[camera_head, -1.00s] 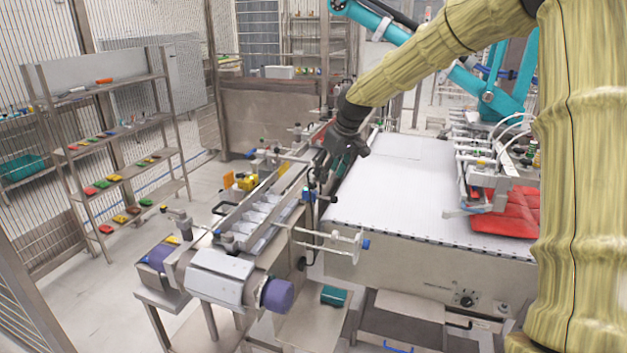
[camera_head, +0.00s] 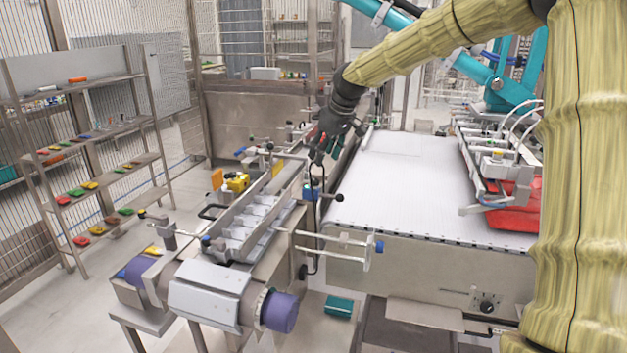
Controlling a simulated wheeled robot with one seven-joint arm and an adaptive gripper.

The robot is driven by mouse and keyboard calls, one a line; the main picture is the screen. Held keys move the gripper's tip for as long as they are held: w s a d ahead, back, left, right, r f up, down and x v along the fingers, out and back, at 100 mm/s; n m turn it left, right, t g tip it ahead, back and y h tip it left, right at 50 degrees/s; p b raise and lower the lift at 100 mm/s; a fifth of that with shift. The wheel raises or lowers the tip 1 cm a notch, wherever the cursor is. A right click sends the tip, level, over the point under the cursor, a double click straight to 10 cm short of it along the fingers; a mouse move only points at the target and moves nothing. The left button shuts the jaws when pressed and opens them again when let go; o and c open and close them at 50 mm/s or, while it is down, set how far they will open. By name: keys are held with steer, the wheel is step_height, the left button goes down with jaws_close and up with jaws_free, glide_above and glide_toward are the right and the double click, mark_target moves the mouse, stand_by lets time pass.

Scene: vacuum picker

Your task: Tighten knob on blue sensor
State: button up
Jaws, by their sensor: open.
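The blue sensor (camera_head: 309,193) is a small blue block at the right side of the narrow conveyor, beside the white belt's left edge. A thin rod with a black round knob (camera_head: 339,198) sticks out to its right; I cannot tell whether this is the sensor's own knob. My gripper (camera_head: 318,158) is dark, open and empty, pointing down. It appears just above the sensor in the picture, with a visible gap. Its depth relative to the sensor is hard to judge.
The narrow conveyor (camera_head: 238,232) carries a row of metal pockets. The wide white belt (camera_head: 405,195) lies to the right, with a picker head (camera_head: 495,165) over red packs (camera_head: 510,215). A yellow device (camera_head: 237,182) stands left of the conveyor. A shelf (camera_head: 100,130) stands far left.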

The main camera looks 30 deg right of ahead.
mark_target(315, 180)
steer(key=p+x, duration=0.2)
steer(key=x, duration=0.8)
steer(key=shift+s+d, duration=0.1)
steer(key=shift+s, duration=0.05)
steer(key=c, duration=1)
